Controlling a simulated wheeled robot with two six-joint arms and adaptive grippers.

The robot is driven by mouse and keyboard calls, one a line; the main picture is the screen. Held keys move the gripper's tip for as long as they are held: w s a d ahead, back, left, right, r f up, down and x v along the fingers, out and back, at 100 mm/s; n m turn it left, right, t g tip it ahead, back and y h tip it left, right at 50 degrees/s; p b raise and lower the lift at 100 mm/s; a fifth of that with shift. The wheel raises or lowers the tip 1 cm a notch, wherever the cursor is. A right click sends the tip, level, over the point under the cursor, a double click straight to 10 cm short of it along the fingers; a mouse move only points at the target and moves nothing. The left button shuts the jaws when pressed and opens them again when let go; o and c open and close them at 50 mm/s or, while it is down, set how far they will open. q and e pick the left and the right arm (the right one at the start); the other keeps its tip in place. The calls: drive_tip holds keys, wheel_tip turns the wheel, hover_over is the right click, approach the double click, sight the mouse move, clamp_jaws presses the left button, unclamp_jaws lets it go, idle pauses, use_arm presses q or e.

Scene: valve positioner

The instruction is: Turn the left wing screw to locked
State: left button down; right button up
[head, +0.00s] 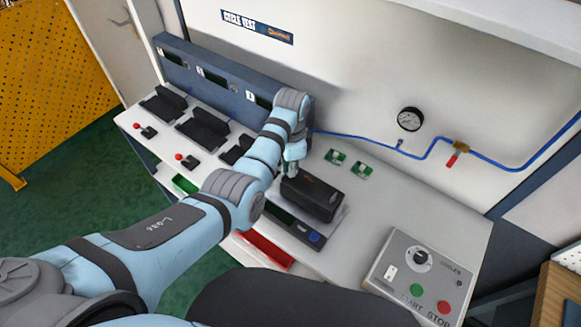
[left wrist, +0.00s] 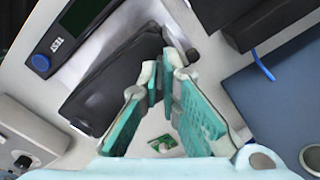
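The valve positioner, a black box (head: 312,197), sits on the bench beside a tester with a blue knob. In the left wrist view the black box (left wrist: 112,82) lies just left of the fingertips. My left gripper (head: 290,166) is at the box's back left end, pointing down. In the left wrist view my left gripper's (left wrist: 161,68) teal fingers converge, with a narrow gap between the tips. A dark round part (left wrist: 179,56) shows by the right fingertip. I cannot make out the left wing screw or whether anything is between the tips. My right gripper is not in view.
A control box (head: 420,275) with start and stop buttons stands at the front right. A gauge (head: 410,119) and blue air line are on the back panel. Black test fixtures (head: 202,129) stand left.

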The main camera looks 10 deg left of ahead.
use_arm(q)
drive_tip(key=m, duration=0.5)
drive_tip(key=shift+f+m, duration=0.1)
drive_tip(key=shift+m, duration=0.2)
drive_tip(key=m, duration=0.4)
drive_tip(key=shift+s+m, duration=0.1)
drive_tip(key=shift+m, duration=0.3)
drive_tip(key=shift+f, duration=0.1)
drive_tip(key=c, duration=1.8)
unclamp_jaws()
wheel_tip(320, 180, up, 8)
drive_tip(key=shift+d+f, duration=0.1)
drive_tip(key=shift+f, duration=0.05)
